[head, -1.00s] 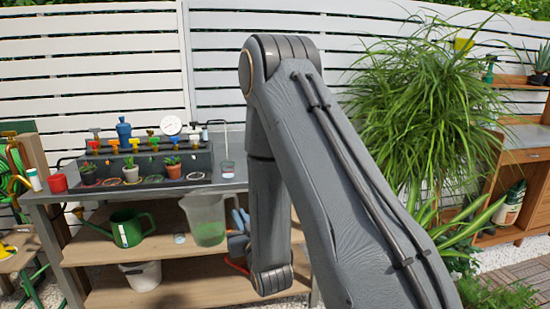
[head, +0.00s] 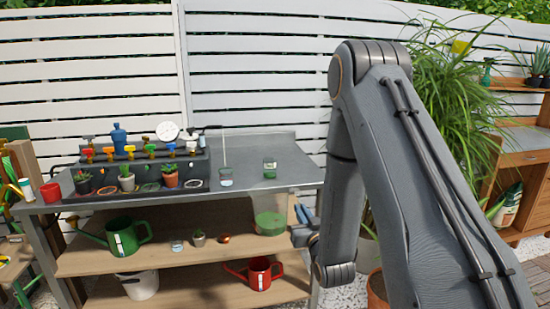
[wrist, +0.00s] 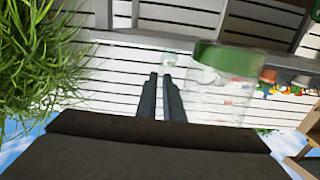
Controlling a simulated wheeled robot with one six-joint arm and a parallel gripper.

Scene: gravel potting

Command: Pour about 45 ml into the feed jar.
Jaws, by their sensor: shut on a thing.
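A clear jug (head: 270,200) with green liquid in its lower part hangs upright in front of the bench, blurred in the head view. My gripper (head: 306,226) is at its right side, shut on the jug, with the arm partly covering it. In the wrist view the jug (wrist: 222,95) appears upside down, right of my gripper's two dark fingers (wrist: 161,98). A small glass jar (head: 270,167) with a green mark or content stands on the bench top behind and above the jug. Another small jar (head: 226,178) with a thin upright rod stands to its left. I cannot tell which is the feed jar.
On the grey bench (head: 300,170), a dark tray (head: 100,192) of pots and coloured valves stands left, with a round dial (head: 168,131) behind. A green watering can (head: 122,237) and a red one (head: 258,274) stand on the shelves below. The bench's right end is clear.

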